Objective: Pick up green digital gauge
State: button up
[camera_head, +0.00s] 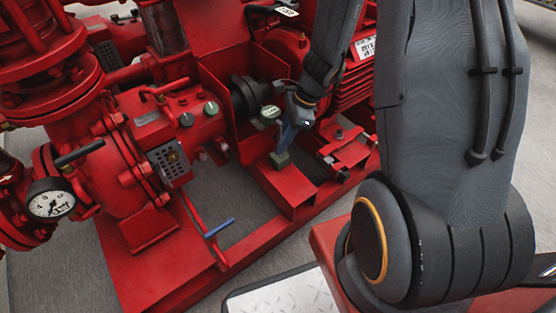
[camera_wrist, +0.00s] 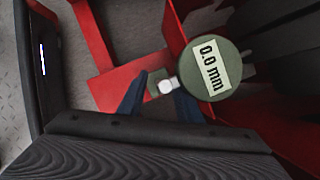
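The green digital gauge has a round dial reading "0.0 mm" (camera_wrist: 208,62) in the wrist view, with a pale fitting below its left side. In the head view its dial (camera_head: 270,113) shows just left of my gripper, and a small green block (camera_head: 280,158) sits below on a red ledge. My gripper (camera_wrist: 160,100) points down at the gauge, its blue fingers apart, with the fitting and a green part showing between or just beyond the tips. I cannot tell whether either finger touches it. In the head view my gripper (camera_head: 287,138) is partly hidden by its own wrist.
Red pump housing and pipes (camera_head: 120,150) stand left of the gauge, and a red motor (camera_head: 350,85) stands behind to the right. A black coupling (camera_head: 247,95) is close behind the dial. A blue-handled lever (camera_head: 219,228) lies in front. Grey floor is clear at front left.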

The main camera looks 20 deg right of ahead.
jog(key=shift+b+x, duration=0.3)
jog(key=shift+x, duration=0.45)
grip_shut()
dwell(0.9)
